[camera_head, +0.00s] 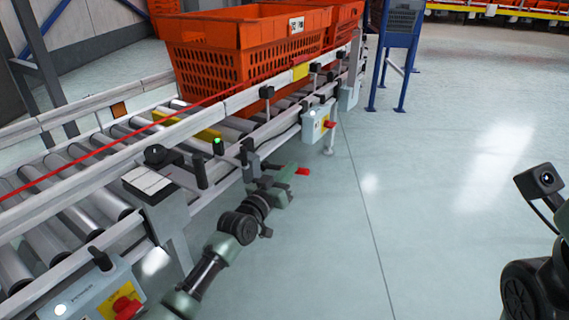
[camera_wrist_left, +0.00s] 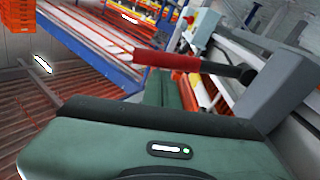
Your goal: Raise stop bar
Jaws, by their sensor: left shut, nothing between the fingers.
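A yellow bar (camera_head: 203,133), which looks like the stop bar, lies across the rollers in front of the orange tote. Whether it stands above the rollers is hard to tell. A lever with a red handle (camera_head: 302,171) sticks out from the conveyor's near side. In the left wrist view the red handle (camera_wrist_left: 165,60) and its black shaft come in from the right, just beyond my gripper. My left gripper (camera_head: 286,184) is shut and empty, beside and below the handle. Contact cannot be told. My right arm shows at the right edge, its gripper out of frame.
An orange tote (camera_head: 235,50) sits on the roller conveyor (camera_head: 75,160), with another behind it. Control boxes (camera_head: 318,120) and posts line the conveyor's near side. A blue stand (camera_head: 400,45) is at the back. The floor to the right is clear.

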